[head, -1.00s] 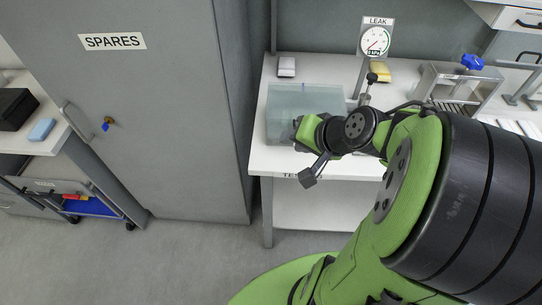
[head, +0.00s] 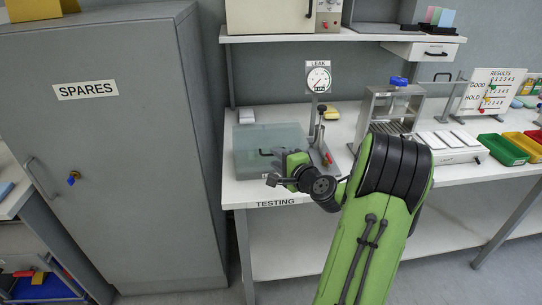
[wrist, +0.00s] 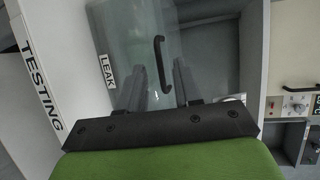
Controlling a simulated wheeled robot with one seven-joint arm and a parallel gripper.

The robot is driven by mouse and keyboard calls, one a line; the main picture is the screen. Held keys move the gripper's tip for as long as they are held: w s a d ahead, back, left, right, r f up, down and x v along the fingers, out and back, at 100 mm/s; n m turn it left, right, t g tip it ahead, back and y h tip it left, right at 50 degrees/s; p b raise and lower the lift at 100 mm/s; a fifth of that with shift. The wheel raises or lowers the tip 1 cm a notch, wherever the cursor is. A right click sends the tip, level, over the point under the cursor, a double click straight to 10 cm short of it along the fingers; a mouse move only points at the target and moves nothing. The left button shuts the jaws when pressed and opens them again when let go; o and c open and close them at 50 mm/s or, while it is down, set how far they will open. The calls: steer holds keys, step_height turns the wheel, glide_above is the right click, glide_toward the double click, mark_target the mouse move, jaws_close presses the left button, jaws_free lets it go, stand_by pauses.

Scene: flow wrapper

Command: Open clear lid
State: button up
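The clear lid (head: 262,133) tops a see-through, blue-grey box on the table marked TESTING, and looks closed. Its black bar handle (head: 264,153) is at the front, partly beside my wrist. In the wrist view the clear box front (wrist: 125,35) fills the middle, with the handle (wrist: 162,64) upright in the picture. My gripper (wrist: 156,84) is open, its two grey fingers apart. The handle shows between and beyond the fingertips; I cannot tell if they touch it. In the head view my wrist is at the box's front right corner, and the fingers are hard to make out.
A grey SPARES cabinet (head: 120,150) is close on the left. A shelf (head: 300,37) runs above. A metal frame (head: 388,112) stands farther right.

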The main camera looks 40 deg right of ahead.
steer(key=x, duration=0.4)
steer(key=shift+f, duration=0.1)
jaws_close()
